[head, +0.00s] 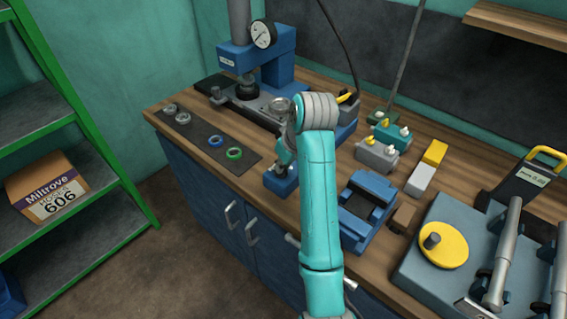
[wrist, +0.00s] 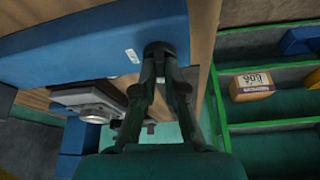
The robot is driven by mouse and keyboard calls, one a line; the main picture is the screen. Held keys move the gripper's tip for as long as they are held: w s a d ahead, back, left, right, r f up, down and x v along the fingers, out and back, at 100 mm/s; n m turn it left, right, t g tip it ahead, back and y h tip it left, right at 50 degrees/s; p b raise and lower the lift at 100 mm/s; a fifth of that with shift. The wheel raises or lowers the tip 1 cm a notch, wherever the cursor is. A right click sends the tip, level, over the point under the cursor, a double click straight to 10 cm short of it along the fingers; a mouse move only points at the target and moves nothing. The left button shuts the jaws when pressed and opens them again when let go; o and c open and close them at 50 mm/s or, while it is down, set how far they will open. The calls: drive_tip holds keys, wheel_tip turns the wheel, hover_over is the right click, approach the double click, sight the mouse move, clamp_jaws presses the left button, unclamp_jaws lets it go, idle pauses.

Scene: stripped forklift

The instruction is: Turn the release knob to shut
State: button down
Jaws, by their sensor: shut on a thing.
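The release knob (wrist: 158,47) is a dark round knob on the face of a long blue body (wrist: 75,48) in the wrist view. In the head view my gripper (head: 284,158) reaches down to the blue body (head: 279,182) at the bench's front edge. There my arm hides the knob. I cannot tell the knob's turn angle.
A blue press with a dial gauge (head: 263,34) stands behind on the wooden bench. A dark mat (head: 203,140) with several rings lies left of my gripper. Valve blocks (head: 376,155) and a blue fixture (head: 359,215) stand to the right. A green shelf (head: 110,160) is at far left.

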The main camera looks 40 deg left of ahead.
drive_tip(key=m+t, duration=0.1)
drive_tip(key=m, duration=0.3)
drive_tip(key=shift+s+a+m+t+h, duration=0.1)
drive_tip(key=shift+s+m+t+h, duration=0.1)
drive_tip(key=shift+m+t+h, duration=0.15)
drive_tip(key=m+t+h, duration=0.1)
drive_tip(key=m, duration=0.2)
drive_tip(key=shift+s+a+m, duration=0.1)
drive_tip(key=shift+m, duration=0.15)
drive_tip(key=m+h, duration=0.1)
drive_tip(key=m, duration=0.2)
drive_tip(key=shift+a+m+t, duration=0.1)
drive_tip(key=shift+m+t, duration=0.15)
drive_tip(key=shift+m, duration=0.05)
drive_tip(key=shift+a+m+h, duration=0.1)
drive_tip(key=shift+m+h, duration=0.75)
drive_tip(key=shift+m, duration=1.15)
drive_tip(key=c, duration=1.2)
unclamp_jaws()
drive_tip(key=shift+c, duration=0.2)
